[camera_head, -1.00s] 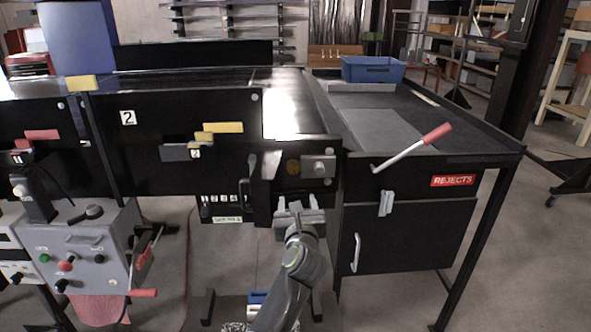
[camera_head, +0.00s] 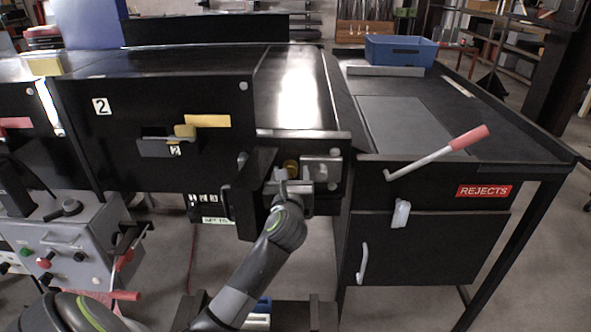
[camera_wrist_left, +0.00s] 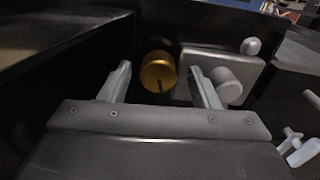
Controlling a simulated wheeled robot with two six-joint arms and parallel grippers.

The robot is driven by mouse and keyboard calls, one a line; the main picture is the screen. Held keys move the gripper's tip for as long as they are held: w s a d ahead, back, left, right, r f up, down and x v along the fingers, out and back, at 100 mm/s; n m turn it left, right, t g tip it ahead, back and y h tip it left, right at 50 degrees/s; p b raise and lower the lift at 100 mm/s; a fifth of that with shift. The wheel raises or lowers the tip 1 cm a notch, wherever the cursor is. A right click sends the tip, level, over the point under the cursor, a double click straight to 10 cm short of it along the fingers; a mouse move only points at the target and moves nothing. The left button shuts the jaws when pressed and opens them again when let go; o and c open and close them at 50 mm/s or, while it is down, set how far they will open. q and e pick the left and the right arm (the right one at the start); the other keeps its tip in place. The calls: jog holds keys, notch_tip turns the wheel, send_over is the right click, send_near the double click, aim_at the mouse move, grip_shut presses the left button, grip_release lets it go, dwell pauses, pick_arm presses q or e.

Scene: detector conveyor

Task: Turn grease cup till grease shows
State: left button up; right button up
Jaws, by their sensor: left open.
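The grease cup is a small round brass cap (camera_head: 291,166) on the black end of the conveyor frame, beside a grey bearing block (camera_head: 325,165). In the left wrist view the brass cap (camera_wrist_left: 158,72) shows a dark mark low on its face. My left gripper (camera_head: 293,179) is open just in front of the cap and partly hides it in the head view. In the wrist view its fingers (camera_wrist_left: 160,84) stand one on each side of the cap, with gaps; the right finger overlaps the grey block's round boss (camera_wrist_left: 228,85). I cannot make out any grease.
A crank handle with a red grip (camera_head: 440,153) sticks out from the rejects table, right of my gripper. A blue bin (camera_head: 400,51) stands on that table. A grey control box (camera_head: 72,240) is at the left. Black panels close in around the cap.

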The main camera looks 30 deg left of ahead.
pick_arm(q)
jog(key=shift+s+r, duration=0.15)
jog(key=shift+s, duration=0.1)
jog(key=c, duration=1)
jog(key=shift+w+r+m+p, duration=0.15)
jog(key=shift+m+p, duration=0.25)
jog(key=shift+p, duration=0.4)
jog(key=m+p, duration=0.5)
jog(key=p, duration=0.2)
jog(key=shift+d+r, duration=0.1)
jog(key=shift+r, duration=0.05)
jog(key=shift+f+m+p, duration=0.25)
jog(key=shift+m+p, duration=1.2)
jog(key=shift+m, duration=0.15)
pick_arm(e)
notch_tip(320, 180, up, 12)
jog(key=shift+s+d+f, duration=0.2)
jog(key=shift+f, duration=0.05)
